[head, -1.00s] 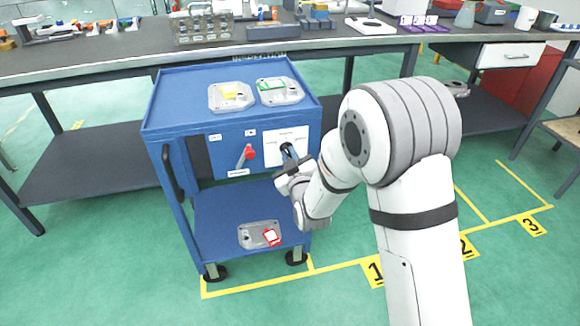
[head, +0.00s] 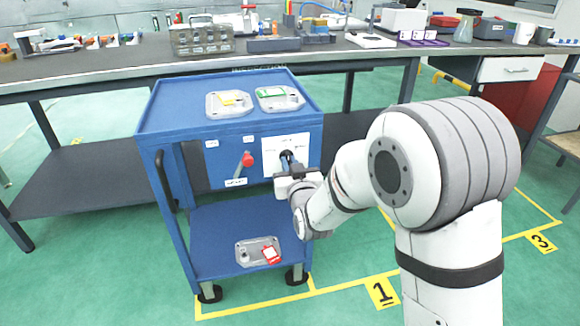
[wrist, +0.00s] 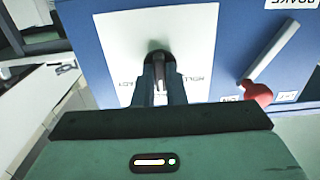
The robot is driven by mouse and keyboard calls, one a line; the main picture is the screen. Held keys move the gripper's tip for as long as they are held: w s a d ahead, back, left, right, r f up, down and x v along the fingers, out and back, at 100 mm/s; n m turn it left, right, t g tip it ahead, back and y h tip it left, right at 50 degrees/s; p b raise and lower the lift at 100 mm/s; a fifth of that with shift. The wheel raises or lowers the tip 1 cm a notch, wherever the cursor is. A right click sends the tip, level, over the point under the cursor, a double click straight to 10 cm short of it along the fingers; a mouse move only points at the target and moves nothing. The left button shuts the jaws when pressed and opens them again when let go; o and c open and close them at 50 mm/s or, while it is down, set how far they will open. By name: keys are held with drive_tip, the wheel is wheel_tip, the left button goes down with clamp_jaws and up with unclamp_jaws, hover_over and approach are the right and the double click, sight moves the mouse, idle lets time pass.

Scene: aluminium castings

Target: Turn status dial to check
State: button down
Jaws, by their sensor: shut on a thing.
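The status dial (wrist: 159,62) is a dark knob on a white label plate (wrist: 105,32) on the front of the blue cart (head: 232,106). My gripper (wrist: 160,88) is shut on the dial, with one finger on each side of it. In the head view the dial and my gripper (head: 287,166) are at the right of the cart's front panel. Fingers and wrist cover part of the plate. Most of the plate's lettering is hidden or too small to read, so I cannot tell which mark the dial points to.
A lever with a red knob (head: 248,159) is left of the dial on the same panel. A red-tagged casting (head: 257,252) lies on the lower shelf. A cluttered workbench (head: 120,66) stands behind.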

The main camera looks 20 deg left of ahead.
drive_tip(key=shift+r, duration=0.1)
drive_tip(key=c, duration=1.5)
unclamp_jaws()
drive_tip(key=p+v, duration=0.1)
drive_tip(key=v, duration=0.7)
drive_tip(key=shift+a, duration=0.1)
